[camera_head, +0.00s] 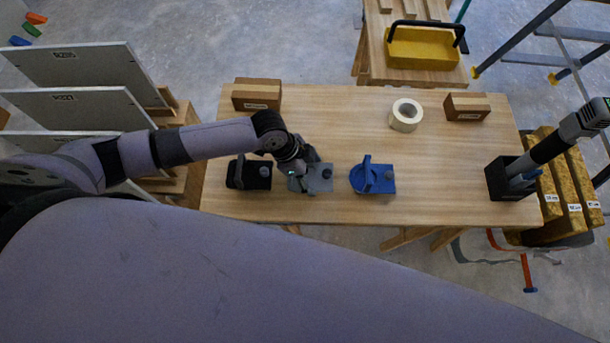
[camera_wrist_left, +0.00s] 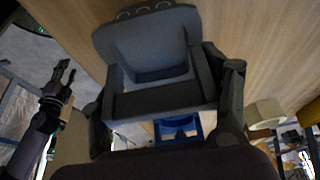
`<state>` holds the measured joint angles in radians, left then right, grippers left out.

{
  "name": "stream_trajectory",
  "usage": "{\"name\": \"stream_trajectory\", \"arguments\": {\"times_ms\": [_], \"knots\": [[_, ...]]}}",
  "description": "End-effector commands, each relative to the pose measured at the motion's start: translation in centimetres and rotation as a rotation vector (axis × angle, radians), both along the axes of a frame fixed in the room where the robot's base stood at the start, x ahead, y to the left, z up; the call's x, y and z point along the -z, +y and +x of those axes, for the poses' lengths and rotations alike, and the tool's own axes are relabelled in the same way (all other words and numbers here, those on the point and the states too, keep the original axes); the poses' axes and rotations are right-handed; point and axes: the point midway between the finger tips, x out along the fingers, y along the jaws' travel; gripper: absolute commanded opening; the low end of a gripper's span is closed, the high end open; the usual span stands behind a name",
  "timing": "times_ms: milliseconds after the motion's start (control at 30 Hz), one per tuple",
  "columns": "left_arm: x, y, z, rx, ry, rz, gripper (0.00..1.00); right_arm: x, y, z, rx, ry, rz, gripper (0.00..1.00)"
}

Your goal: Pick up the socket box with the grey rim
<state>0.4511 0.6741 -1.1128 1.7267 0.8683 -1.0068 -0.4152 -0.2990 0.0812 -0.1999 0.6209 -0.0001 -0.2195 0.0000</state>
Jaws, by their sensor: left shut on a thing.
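The socket box with the grey rim (camera_head: 320,180) is in the middle of a row of three on the wooden table. My left gripper (camera_head: 298,172) is shut on it, partly covering its left side. In the left wrist view the grey box (camera_wrist_left: 150,45) fills the space between the dark fingers (camera_wrist_left: 165,100). I cannot tell whether it touches the table. A black socket box (camera_head: 258,175) stands to its left and a blue one (camera_head: 380,180) to its right. My right gripper (camera_wrist_left: 62,75) shows small in the left wrist view, open and empty.
A tape roll (camera_head: 406,115) and two brown blocks (camera_head: 257,94) (camera_head: 466,106) lie toward the table's far side. A black holder (camera_head: 508,180) with tools stands at the right end. Grey panels (camera_head: 75,65) stand at the left. The table's centre behind the boxes is clear.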

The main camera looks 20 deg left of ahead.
Motion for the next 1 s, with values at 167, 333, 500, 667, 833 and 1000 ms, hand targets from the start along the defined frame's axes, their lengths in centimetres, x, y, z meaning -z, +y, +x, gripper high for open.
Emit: {"name": "stream_trajectory", "arguments": {"times_ms": [167,333,500,667,833,1000], "knots": [[0.0,0.0,0.0,0.000,0.000,0.000,0.28,0.0,0.1,0.0,0.000,0.001,0.001,0.40],[0.0,0.0,0.0,0.000,0.000,0.000,0.27,0.0,0.2,-0.1,0.000,0.002,0.003,0.40],[-0.6,0.0,0.1,0.000,-0.001,-0.001,0.27,0.1,0.2,-0.1,0.000,0.002,0.003,0.40],[-2.6,0.0,0.1,0.001,-0.004,-0.001,0.27,0.3,0.2,-0.1,0.000,0.003,0.002,0.40],[-7.1,0.0,0.2,0.002,-0.009,-0.003,0.27,0.7,0.2,-0.1,0.000,0.003,0.002,0.40],[-12.3,0.0,0.2,0.003,-0.010,-0.001,0.27,1.2,0.2,-0.2,0.001,0.003,0.003,0.40]]}}
